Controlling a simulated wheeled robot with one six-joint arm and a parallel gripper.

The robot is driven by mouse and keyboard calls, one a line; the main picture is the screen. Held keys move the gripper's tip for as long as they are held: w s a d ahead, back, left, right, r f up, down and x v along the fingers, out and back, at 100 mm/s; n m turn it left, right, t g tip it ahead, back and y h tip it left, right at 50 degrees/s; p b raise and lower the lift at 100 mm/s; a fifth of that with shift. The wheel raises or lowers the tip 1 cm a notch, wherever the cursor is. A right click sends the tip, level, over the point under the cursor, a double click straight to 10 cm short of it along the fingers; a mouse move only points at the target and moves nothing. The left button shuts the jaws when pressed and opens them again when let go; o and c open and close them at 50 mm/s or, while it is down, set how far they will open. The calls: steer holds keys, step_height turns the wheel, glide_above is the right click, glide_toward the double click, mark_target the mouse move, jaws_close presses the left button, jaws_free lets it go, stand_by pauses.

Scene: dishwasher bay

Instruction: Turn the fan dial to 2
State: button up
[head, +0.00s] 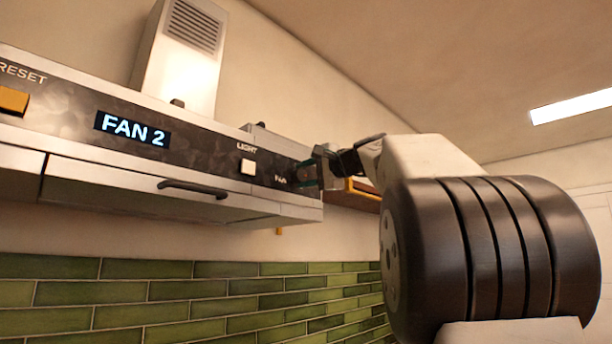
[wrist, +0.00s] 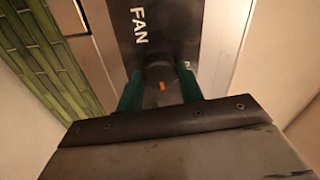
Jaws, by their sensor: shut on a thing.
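The fan dial (wrist: 160,77) is a dark round knob with an orange mark, on the hood's dark control panel below the word FAN in the wrist view. My gripper (wrist: 160,92) has its two green fingers on either side of the dial and is shut on it. In the head view my gripper (head: 310,172) is at the right end of the panel and hides most of the dial. The display (head: 132,129) on the panel reads "FAN 2". Numbers around the dial cannot be made out.
A white light switch (head: 248,167) sits left of the dial, and an orange reset button (head: 13,101) is at the far left. A dark handle (head: 193,188) sticks out below the panel. Green tiles (head: 180,295) cover the wall beneath.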

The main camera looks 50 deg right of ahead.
steer(key=shift+m, duration=0.6)
steer(key=o, duration=1)
steer(key=s, duration=0.8)
steer(key=shift+w+f, duration=0.1)
